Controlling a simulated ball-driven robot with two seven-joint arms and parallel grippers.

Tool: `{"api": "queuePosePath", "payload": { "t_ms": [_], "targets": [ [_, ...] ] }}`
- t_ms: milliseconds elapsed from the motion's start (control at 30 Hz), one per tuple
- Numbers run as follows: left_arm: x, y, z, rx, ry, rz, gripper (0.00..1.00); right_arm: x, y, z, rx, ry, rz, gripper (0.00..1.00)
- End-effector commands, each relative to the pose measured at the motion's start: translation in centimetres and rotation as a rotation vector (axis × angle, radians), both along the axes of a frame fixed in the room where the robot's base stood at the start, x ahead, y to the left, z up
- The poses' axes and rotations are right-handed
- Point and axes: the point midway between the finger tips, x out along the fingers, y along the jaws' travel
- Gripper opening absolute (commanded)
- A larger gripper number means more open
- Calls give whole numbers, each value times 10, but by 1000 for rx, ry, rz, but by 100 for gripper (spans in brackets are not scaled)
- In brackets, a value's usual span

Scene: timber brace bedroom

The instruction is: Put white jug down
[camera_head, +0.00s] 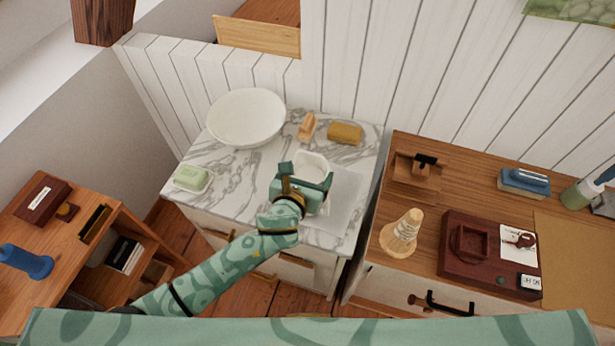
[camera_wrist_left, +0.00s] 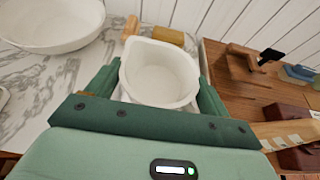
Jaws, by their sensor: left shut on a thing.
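The white jug (camera_head: 311,164) is at the marble-topped washstand (camera_head: 249,178), over or on a pale square mat (camera_head: 346,196) near its right side. My left gripper (camera_head: 303,184) is shut on the jug, with one finger on either side of it. In the left wrist view the jug (camera_wrist_left: 160,72) stands upright and looks empty, between the two green fingers of the gripper (camera_wrist_left: 158,92). The gripper hides the jug's lower part in the head view, so I cannot tell whether its base touches the surface. My right gripper is not in view.
A white basin (camera_head: 246,117), a wooden piece (camera_head: 307,127), a mustard-coloured block (camera_head: 345,133) and green soap on a dish (camera_head: 191,178) share the marble top. A wooden desk (camera_head: 385,262) with a cone (camera_head: 402,234) and dark red box (camera_head: 470,272) stands right.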

Motion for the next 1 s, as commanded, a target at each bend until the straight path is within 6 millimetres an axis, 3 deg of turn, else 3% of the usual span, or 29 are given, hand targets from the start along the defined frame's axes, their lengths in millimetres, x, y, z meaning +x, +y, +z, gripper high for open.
{"api": "queuePosePath", "payload": {
  "t_ms": [767, 800, 833, 900, 1000],
  "targets": [
    [-2, 2, -23, 3, 8, 1, 15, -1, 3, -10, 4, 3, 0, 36],
    [-3, 2, -23, 3, 9, 1, 10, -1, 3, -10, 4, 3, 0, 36],
    [-3, 3, -25, 6, 13, 2, 86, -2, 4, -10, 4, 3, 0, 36],
    [-3, 3, -25, 6, 12, 2, 100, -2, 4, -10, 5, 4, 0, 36],
    [-2, 2, -23, 5, 9, 1, 100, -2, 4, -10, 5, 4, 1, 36]
  ]
}}
